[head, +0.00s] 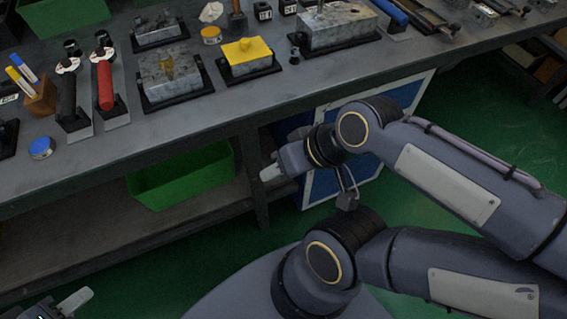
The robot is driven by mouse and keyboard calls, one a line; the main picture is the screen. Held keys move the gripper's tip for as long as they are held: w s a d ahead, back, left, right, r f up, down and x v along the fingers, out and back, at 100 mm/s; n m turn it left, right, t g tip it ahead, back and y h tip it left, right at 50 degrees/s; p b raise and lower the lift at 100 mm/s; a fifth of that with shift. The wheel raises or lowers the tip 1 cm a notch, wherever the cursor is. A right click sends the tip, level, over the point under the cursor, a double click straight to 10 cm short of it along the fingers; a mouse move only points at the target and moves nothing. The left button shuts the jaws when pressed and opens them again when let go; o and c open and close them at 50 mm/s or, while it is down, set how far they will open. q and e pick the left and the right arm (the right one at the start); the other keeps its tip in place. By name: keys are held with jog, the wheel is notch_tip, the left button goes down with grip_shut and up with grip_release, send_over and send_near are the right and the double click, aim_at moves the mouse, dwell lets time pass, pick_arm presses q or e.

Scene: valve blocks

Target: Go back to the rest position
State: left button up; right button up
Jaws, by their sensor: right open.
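My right gripper (270,173) is in front of the workbench's front edge, below the level of its top. It is open, with one pale fingertip showing, and I see nothing held in it. Its arm comes in from the right. My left gripper (68,304) shows only in part at the bottom left corner, low and away from the bench top. One pale fingertip is visible there; the rest is cut off by the frame, so its opening cannot be told. Neither gripper touches anything that I can see.
The grey workbench (200,128) spans the back. It carries metal valve blocks (172,72), a yellow-topped block (247,52), red-handled (105,85) and black-handled tools, and a blue-lidded tin (41,148). A green bin (185,178) sits on the lower shelf. The green floor at right is clear.

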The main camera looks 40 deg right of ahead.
notch_tip(320, 180, up, 18)
jog(key=p, duration=1.7)
jog(key=shift+p, duration=0.35)
jog(key=shift+f, duration=0.1)
